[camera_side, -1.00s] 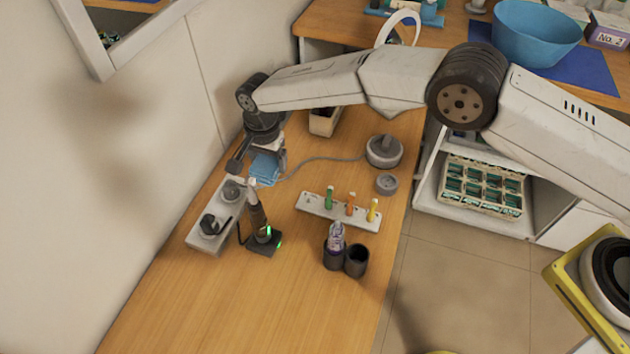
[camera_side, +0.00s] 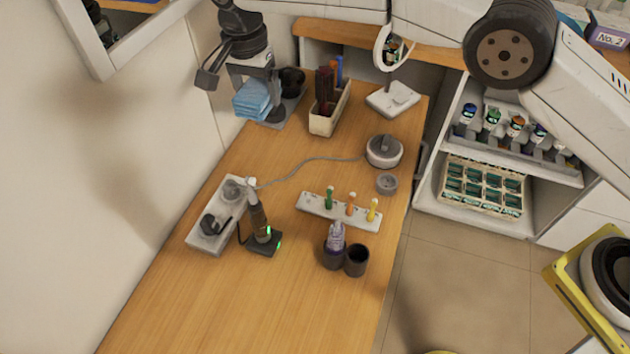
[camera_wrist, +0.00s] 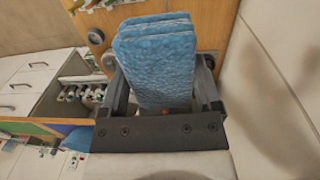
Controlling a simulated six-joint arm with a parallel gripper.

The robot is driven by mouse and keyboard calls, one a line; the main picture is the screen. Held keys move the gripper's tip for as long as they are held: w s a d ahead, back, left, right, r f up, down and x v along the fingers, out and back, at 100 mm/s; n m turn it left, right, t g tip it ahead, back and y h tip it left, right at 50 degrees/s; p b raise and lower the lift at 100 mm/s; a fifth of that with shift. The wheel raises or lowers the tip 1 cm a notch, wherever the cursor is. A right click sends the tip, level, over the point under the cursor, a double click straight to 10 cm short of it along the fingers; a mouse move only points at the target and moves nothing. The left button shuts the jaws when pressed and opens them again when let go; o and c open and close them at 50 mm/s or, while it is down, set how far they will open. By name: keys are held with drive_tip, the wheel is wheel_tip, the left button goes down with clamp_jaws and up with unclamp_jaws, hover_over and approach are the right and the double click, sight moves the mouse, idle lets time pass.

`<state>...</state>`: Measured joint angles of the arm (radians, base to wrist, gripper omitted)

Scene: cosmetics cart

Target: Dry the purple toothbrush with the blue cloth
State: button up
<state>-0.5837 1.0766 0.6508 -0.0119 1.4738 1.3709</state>
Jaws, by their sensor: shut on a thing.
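My gripper (camera_side: 262,84) is shut on the blue cloth (camera_side: 252,100), high over the far left part of the wooden counter, near the wall. In the wrist view, the folded, layered cloth (camera_wrist: 155,60) sits between the two fingers of my gripper (camera_wrist: 163,85) and hides what is behind it. I cannot make out a purple toothbrush for certain. A purple-and-white item (camera_side: 336,238) stands in a dark cup (camera_side: 333,256); it looks more like a tube. A white rack (camera_side: 316,209) holds a green, an orange and a yellow toothbrush.
An empty-looking dark cup (camera_side: 357,261) stands beside the filled one. A grey box (camera_side: 206,237), a dark upright device (camera_side: 257,218) on a lit base, and a corded round device (camera_side: 384,151) are on the counter (camera_side: 290,310). A bin (camera_side: 325,122) stands behind. The front counter is clear.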

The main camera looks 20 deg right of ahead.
sight(262, 98)
drive_tip(key=shift+r, duration=0.5)
drive_tip(key=shift+s, duration=1.55)
drive_tip(key=s+d+g+h, duration=0.1)
drive_tip(key=s+d, duration=0.1)
drive_tip(key=s, duration=0.6)
drive_tip(key=s+d+g+h, duration=0.1)
drive_tip(key=s+d, duration=0.2)
drive_tip(key=s, duration=0.5)
drive_tip(key=shift+s+a+x, duration=0.1)
drive_tip(key=shift+s+x, duration=0.05)
drive_tip(key=shift+x, duration=0.8)
drive_tip(key=shift+s+a+x, duration=0.1)
drive_tip(key=shift+s+x, duration=0.05)
drive_tip(key=shift+x, duration=0.8)
drive_tip(key=shift+s+a+x, duration=0.1)
drive_tip(key=shift+s+x, duration=0.05)
drive_tip(key=shift+x, duration=0.75)
drive_tip(key=shift+f, duration=0.1)
drive_tip(key=shift+f, duration=2.75)
drive_tip(key=shift+f, duration=0.5)
drive_tip(key=shift+w, duration=0.1)
